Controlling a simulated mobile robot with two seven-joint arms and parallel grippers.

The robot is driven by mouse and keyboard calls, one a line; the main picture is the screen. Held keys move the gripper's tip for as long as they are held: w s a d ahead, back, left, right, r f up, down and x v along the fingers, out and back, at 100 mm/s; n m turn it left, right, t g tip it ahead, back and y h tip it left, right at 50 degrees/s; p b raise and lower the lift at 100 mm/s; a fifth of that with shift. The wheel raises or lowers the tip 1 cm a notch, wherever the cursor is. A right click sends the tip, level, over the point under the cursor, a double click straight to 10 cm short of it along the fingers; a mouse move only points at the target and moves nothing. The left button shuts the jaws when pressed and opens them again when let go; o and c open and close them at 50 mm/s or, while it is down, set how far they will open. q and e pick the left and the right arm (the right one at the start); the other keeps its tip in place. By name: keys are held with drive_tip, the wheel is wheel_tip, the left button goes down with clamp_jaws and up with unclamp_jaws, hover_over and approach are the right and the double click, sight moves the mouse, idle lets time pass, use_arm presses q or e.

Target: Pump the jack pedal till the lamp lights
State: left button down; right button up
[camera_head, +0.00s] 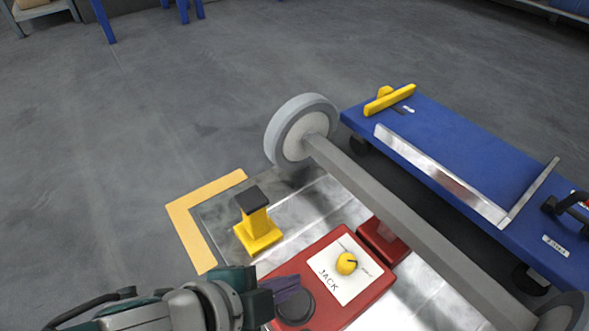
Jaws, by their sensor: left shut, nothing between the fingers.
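The red jack (340,295) lies on a shiny metal plate, with a white panel marked JACK (330,284) on its top. A round yellow piece (346,263) with a dark mark sits on that panel; I cannot tell whether it is the lamp or a knob. A dark round pad (294,309), seemingly the pedal, is at the jack's near left end. My left gripper (291,288) is shut and empty, its purple fingers over the edge of this pad. I cannot tell whether they touch it. My right gripper is out of view.
A grey axle (400,217) with wheels (302,132) crosses above the jack's red rear block (383,241). A yellow stand (258,234) with a black top stands left of it. A blue trolley (460,150) is at right. Open floor lies at left.

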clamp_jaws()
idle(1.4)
